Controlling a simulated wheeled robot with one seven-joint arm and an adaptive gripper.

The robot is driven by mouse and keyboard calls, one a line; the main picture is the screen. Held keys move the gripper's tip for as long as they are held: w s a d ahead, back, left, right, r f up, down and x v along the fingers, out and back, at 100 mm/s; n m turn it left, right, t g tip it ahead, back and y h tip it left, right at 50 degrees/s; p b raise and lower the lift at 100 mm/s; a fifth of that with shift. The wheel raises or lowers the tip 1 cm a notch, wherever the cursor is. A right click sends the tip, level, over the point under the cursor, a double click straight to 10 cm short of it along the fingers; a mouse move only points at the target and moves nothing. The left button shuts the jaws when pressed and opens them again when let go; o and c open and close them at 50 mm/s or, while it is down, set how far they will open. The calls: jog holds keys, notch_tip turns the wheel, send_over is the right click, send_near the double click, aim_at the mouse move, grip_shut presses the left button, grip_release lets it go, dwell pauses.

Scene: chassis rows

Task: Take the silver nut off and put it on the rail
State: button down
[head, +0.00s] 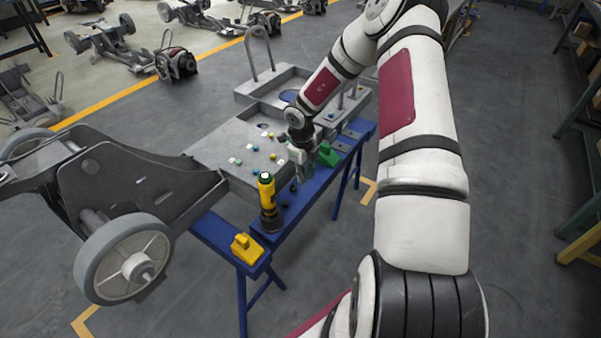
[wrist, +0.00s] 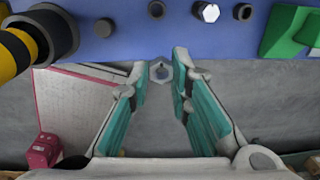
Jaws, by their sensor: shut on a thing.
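The silver nut (wrist: 161,70) sits between the fingertips of my gripper (wrist: 160,75) in the wrist view, with its hole showing. The teal finger pads are closed in on it from both sides. In that view it lies just outside the edge of the blue rail (wrist: 115,40), with grey floor behind it. In the head view my gripper (head: 303,165) is at the near side of the grey chassis, by the blue rail (head: 318,187); the nut cannot be made out there. Another silver hex piece (wrist: 208,12) is on the rail.
A yellow-and-black tool (head: 267,195) stands on the rail, left of my gripper. A green block (head: 328,154) is close on the right and a yellow block (head: 245,248) is at the rail's near end. Small coloured pieces dot the chassis plate (head: 225,145).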

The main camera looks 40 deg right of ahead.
aim_at(304, 196)
jog(key=shift+f+b, duration=2.55)
jog(key=shift+f, duration=1.15)
jog(key=shift+f, duration=0.45)
jog(key=c, duration=1.4)
grip_release()
